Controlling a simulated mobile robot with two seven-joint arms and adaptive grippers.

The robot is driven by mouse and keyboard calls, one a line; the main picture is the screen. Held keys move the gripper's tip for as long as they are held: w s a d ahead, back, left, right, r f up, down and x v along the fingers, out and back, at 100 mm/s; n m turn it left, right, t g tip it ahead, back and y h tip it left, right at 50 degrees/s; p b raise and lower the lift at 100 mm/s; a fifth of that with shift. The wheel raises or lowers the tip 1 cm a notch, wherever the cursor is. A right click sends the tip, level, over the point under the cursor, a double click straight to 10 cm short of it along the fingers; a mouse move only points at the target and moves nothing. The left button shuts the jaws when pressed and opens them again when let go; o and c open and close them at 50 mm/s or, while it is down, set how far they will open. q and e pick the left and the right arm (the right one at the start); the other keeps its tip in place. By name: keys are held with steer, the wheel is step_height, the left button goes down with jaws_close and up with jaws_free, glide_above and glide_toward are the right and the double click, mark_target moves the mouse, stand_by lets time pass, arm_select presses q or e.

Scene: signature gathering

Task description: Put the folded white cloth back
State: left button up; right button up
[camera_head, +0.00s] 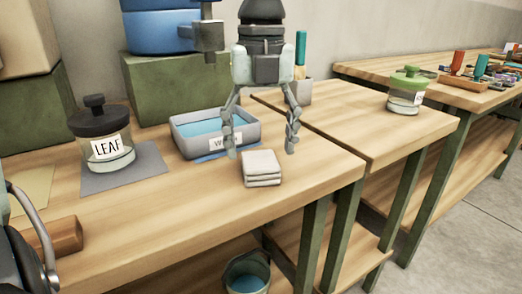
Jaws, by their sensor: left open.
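The folded white cloth (262,168) lies as a small square stack on the wooden workbench, close to its front edge. My left gripper (261,148) hangs pointing down above and just behind the cloth in the picture. Its two fingers are spread wide with nothing between them. I cannot tell exactly how high the fingertips are above the bench.
A grey tray (181,139) with blue contents stands just left of the gripper. A LEAF jar (109,147) sits on a grey mat (148,160). A bucket (247,272) is below the bench. A green-lidded jar (405,100) stands right. Bare wood lies left of the cloth.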

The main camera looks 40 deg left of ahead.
mark_target(262, 161)
arm_select(q)
step_height(262, 161, up, 10)
stand_by(0.3)
steer(key=shift+d+f, duration=0.1)
